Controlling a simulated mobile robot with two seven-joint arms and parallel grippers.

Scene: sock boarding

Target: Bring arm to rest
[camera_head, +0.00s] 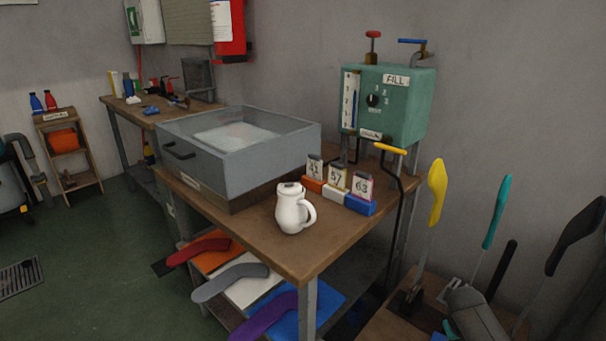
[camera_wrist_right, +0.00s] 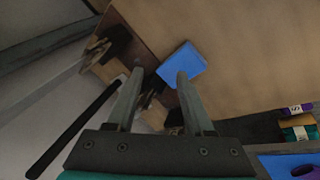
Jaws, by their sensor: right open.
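My right gripper (camera_wrist_right: 158,76) shows in the right wrist view with its two grey fingers apart and nothing between them. A blue block (camera_wrist_right: 182,64) lies beyond the fingertips, near the right finger; I cannot tell how far below it is. My left gripper is in neither view. In the head view no gripper shows clearly; a dark grey shape (camera_head: 472,312) at the lower right may be part of my right arm.
A wooden bench (camera_head: 262,243) carries a grey drawer box (camera_head: 240,165), a white jug (camera_head: 292,209) and several numbered blocks. A green FILL tank (camera_head: 405,102) stands behind. Long-handled tools, one yellow (camera_head: 437,192), stand at the right. Open floor (camera_head: 110,265) lies left.

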